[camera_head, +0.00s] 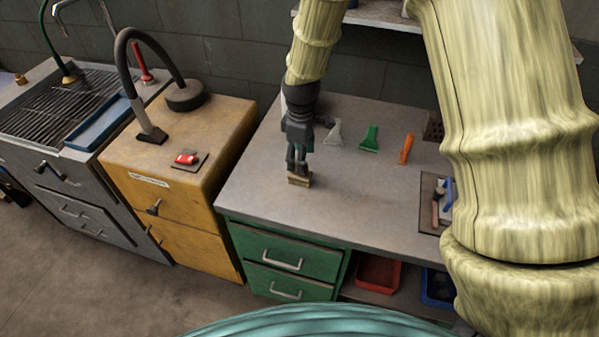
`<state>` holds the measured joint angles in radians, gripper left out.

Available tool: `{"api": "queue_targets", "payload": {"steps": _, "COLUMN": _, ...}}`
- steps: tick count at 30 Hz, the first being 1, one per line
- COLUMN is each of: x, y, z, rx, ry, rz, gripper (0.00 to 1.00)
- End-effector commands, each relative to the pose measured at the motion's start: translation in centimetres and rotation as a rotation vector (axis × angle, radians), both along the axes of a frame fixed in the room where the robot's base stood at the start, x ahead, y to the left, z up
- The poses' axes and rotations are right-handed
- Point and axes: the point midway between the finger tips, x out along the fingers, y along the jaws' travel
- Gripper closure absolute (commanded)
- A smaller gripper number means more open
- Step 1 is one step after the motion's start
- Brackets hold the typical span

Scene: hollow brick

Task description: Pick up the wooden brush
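A small wooden block-like thing (299,181), which looks like the wooden brush, stands on the grey worktop near its front left part. My gripper (298,170) points down right above it, with its fingertips at the brush's top edge. The fingers look close together. The view is too small to tell whether they grip the brush or only touch or hover at it. The brush appears to rest on the worktop.
A clear scraper (334,133), a green scraper (370,138) and an orange tool (405,148) lie behind and right. A hollow brick (433,127) stands at the back. A tray (427,215) with tools is at the right. The worktop around the brush is clear.

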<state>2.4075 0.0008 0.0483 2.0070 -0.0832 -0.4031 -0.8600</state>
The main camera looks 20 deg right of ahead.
Motion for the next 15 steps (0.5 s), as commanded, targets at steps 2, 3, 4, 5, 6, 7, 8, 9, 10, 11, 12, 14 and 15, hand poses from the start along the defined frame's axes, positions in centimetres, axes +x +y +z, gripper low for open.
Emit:
{"api": "queue_targets", "payload": {"steps": 2, "x": 0.0, "y": 0.0, "z": -0.6, "rx": 0.000, "ry": 0.001, "rz": 0.000, "gripper": 0.36}}
{"api": "queue_targets", "payload": {"steps": 3, "x": 0.0, "y": 0.0, "z": -0.9, "rx": 0.000, "ry": 0.001, "rz": 0.000, "gripper": 0.36}}
{"api": "queue_targets", "payload": {"steps": 4, "x": 0.0, "y": 0.1, "z": -1.1, "rx": 0.000, "ry": 0.001, "rz": 0.001, "gripper": 0.36}}
{"api": "queue_targets", "payload": {"steps": 5, "x": 0.0, "y": 0.1, "z": -1.2, "rx": 0.000, "ry": 0.001, "rz": 0.001, "gripper": 0.36}}
{"api": "queue_targets", "payload": {"steps": 6, "x": 0.0, "y": 0.1, "z": -1.4, "rx": -0.001, "ry": 0.001, "rz": 0.001, "gripper": 0.36}}
{"api": "queue_targets", "payload": {"steps": 7, "x": 0.0, "y": 0.1, "z": -1.5, "rx": -0.001, "ry": 0.001, "rz": 0.002, "gripper": 0.36}}
{"api": "queue_targets", "payload": {"steps": 8, "x": 0.0, "y": 0.1, "z": -1.5, "rx": -0.001, "ry": 0.001, "rz": 0.002, "gripper": 0.36}}
{"api": "queue_targets", "payload": {"steps": 9, "x": 0.0, "y": 0.2, "z": -1.6, "rx": 0.000, "ry": 0.000, "rz": 0.003, "gripper": 0.36}}
{"api": "queue_targets", "payload": {"steps": 10, "x": 0.0, "y": 0.2, "z": -1.7, "rx": 0.000, "ry": 0.000, "rz": 0.003, "gripper": 0.36}}
{"api": "queue_targets", "payload": {"steps": 11, "x": 0.1, "y": 0.2, "z": -1.8, "rx": -0.001, "ry": -0.001, "rz": 0.003, "gripper": 0.36}}
{"api": "queue_targets", "payload": {"steps": 12, "x": 0.1, "y": 0.2, "z": -2.0, "rx": -0.001, "ry": 0.001, "rz": 0.003, "gripper": 0.36}}
{"api": "queue_targets", "payload": {"steps": 14, "x": 0.1, "y": 0.3, "z": -2.5, "rx": -0.001, "ry": 0.002, "rz": 0.004, "gripper": 0.36}}
{"api": "queue_targets", "payload": {"steps": 15, "x": 0.1, "y": 0.3, "z": -2.8, "rx": -0.001, "ry": 0.002, "rz": 0.004, "gripper": 0.36}}
